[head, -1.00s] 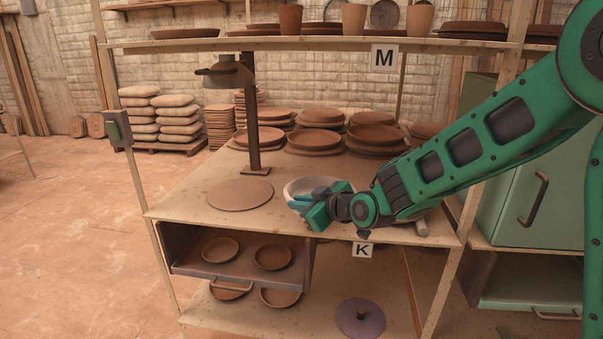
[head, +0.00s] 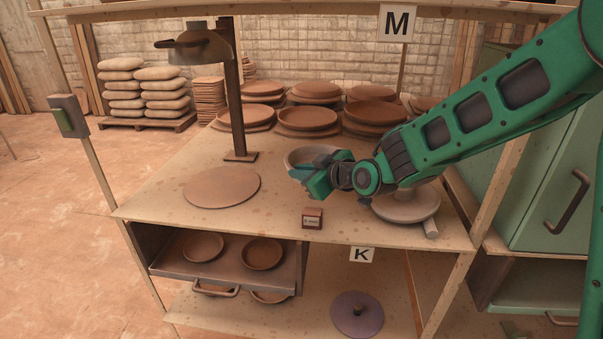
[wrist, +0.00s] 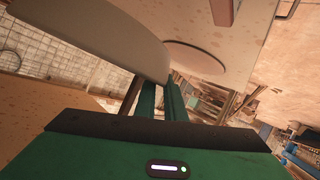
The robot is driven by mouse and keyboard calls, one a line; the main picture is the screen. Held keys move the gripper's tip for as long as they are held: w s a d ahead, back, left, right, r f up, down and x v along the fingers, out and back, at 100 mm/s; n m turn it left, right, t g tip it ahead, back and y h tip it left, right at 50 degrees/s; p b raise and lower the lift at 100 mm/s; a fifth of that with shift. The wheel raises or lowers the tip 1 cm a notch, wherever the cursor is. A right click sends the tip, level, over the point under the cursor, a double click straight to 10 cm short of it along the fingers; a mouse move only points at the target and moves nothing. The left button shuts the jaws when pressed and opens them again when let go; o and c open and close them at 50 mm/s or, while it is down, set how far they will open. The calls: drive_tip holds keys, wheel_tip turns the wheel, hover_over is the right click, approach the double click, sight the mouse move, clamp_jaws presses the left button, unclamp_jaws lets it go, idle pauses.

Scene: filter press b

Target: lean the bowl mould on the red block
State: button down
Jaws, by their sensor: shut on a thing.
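My gripper (head: 306,177) is shut on the rim of the bowl mould (head: 297,156), a grey-brown round bowl. The gripper and forearm hide part of the mould in the head view. The mould appears held above the bench top, behind the red block. In the wrist view it is a large pale curved shape (wrist: 105,32) running down to the fingers (wrist: 162,98). The red block (head: 312,224) is small, dark red, with a pale label, standing near the bench's front edge. It also shows at the top of the wrist view (wrist: 224,9). Mould and block appear apart.
A flat clay disc (head: 222,187) lies left on the bench (head: 270,215), by a lamp post (head: 236,110). Stacked plates (head: 306,122) fill the back.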

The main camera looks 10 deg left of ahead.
drive_tip(key=shift+s+a, duration=0.15)
drive_tip(key=shift+a, duration=0.4)
drive_tip(key=shift+f, duration=4.2)
drive_tip(key=shift+s+f, duration=0.1)
drive_tip(key=shift+f, duration=0.35)
drive_tip(key=c, duration=1.8)
unclamp_jaws()
drive_tip(key=shift+o, duration=0.2)
drive_tip(key=shift+f, duration=0.1)
drive_tip(key=shift+s, duration=0.1)
drive_tip(key=v, duration=1)
drive_tip(key=shift+d+r, duration=0.25)
drive_tip(key=shift+d, duration=0.05)
